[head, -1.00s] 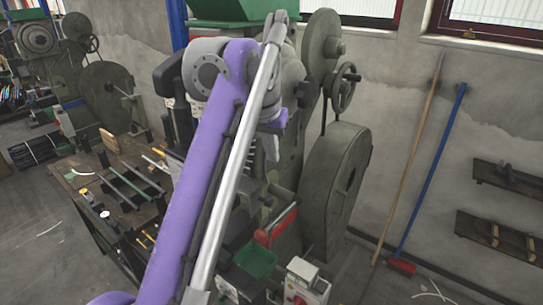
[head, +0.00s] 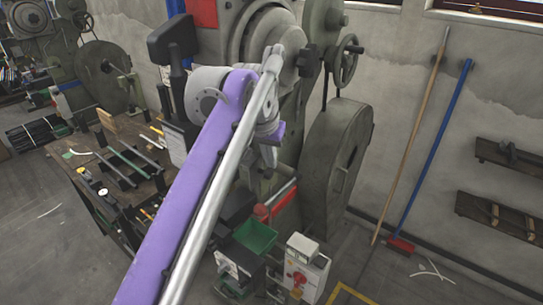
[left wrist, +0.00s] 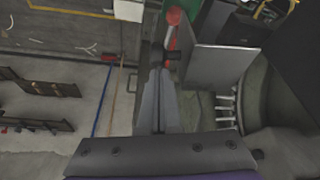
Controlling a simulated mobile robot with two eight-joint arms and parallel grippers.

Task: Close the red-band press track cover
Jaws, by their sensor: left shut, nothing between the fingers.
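The large grey-green press (head: 340,165) stands in the middle of the head view, with a red panel (head: 203,12) at its top. A red bar with a pale edge (head: 275,204) sits low on its front; a red rod also shows in the left wrist view (left wrist: 172,32). My left gripper (head: 268,155) is in front of the press, small and partly hidden. In the left wrist view its fingers (left wrist: 158,95) are shut and empty. A flat grey plate (left wrist: 220,65) stands just right of them; I cannot tell whether it is the track cover. My right gripper is out of view.
A green tray (head: 255,236) and a control box with a red button (head: 302,272) stand below the press. A workbench with rods and tools (head: 125,165) is at the left. A broom (head: 435,150) leans on the right wall.

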